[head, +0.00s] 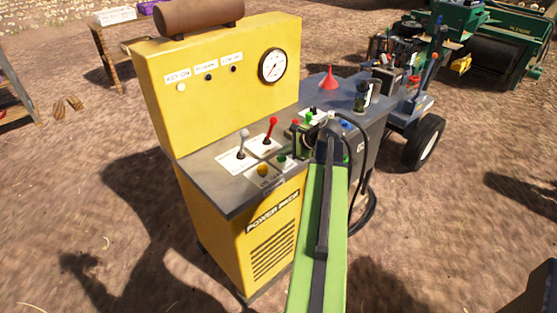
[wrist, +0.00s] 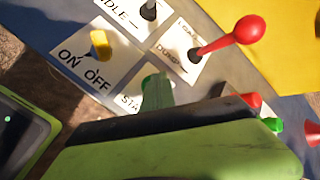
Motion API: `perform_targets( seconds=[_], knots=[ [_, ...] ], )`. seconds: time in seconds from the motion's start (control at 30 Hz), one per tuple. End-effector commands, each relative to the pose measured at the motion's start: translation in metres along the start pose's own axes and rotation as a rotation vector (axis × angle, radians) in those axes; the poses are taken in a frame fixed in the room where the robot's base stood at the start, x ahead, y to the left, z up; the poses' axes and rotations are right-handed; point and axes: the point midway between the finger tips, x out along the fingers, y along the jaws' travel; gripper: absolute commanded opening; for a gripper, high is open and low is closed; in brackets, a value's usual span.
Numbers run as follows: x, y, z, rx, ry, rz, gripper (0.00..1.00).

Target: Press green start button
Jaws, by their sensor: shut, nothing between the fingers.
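The green start button (head: 282,158) is on the grey control panel of the yellow power pack, right of a yellow knob (head: 263,170). In the wrist view the green button (wrist: 157,90) stands by a label reading "STA", and its lower part is hidden behind my gripper. The yellow knob (wrist: 100,44) is on the ON/OFF label. My gripper (head: 299,143) is shut and empty, just above and right of the green button in the head view. I cannot tell whether it touches the button.
A red lever (head: 271,128) and a white-knobbed lever (head: 243,136) rise behind the buttons. The yellow upright panel (head: 215,95) with a gauge (head: 272,65) stands behind.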

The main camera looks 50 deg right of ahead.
Motion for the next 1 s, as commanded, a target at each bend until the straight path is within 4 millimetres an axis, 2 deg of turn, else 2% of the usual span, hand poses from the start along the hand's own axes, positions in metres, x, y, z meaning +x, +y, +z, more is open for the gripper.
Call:
perform_targets(
  seconds=[0.77, 1.0],
  knots=[
    [0.0047, 0.0032, -0.0029, -0.001, 0.000, 0.001, 0.00],
    [-0.0028, -0.0024, 0.0027, -0.001, 0.000, 0.001, 0.00]
  ],
)
